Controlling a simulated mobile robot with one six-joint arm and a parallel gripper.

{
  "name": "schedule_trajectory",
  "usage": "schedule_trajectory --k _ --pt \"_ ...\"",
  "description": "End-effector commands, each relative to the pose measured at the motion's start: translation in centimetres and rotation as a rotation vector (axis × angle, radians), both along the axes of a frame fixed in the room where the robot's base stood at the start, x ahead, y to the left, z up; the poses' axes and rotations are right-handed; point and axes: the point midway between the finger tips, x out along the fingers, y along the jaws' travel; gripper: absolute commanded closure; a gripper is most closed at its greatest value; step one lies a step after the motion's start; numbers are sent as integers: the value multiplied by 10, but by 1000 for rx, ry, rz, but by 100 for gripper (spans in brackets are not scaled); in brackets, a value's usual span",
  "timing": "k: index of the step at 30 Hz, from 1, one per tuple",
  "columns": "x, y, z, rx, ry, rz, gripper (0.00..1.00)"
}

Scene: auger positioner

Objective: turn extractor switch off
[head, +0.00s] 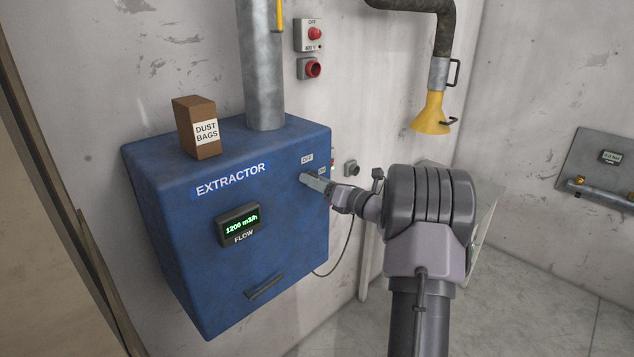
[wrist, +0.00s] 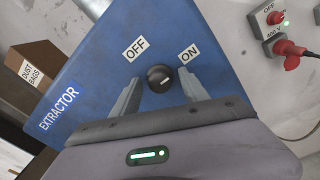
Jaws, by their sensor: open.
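The blue extractor cabinet (head: 265,240) hangs on the wall, with a flow display (head: 240,226) reading 1200 m3/h. Its switch is a black round knob (wrist: 160,78) between an OFF label (wrist: 136,48) and an ON label (wrist: 189,53) in the wrist view. The knob's white mark points up and right, toward ON. My gripper (wrist: 160,92) is open, with one finger on each side of the knob; I cannot tell whether they touch it. In the head view my gripper (head: 316,183) is at the cabinet's front right and hides the knob.
A dust bags box (head: 197,128) and a grey duct (head: 262,70) stand on top of the cabinet. A red wall switch (head: 314,34) and a red plug (head: 313,68) are on the wall above right. A yellow funnel (head: 431,115) hangs further right.

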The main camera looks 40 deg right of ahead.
Motion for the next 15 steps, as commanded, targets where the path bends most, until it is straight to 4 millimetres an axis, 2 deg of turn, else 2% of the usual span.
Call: schedule_trajectory --k 1,8,15 --pt "0 0 0 0 0 0 54" --pt "0 0 0 0 0 0 99" --pt "0 0 0 0 0 0 100"
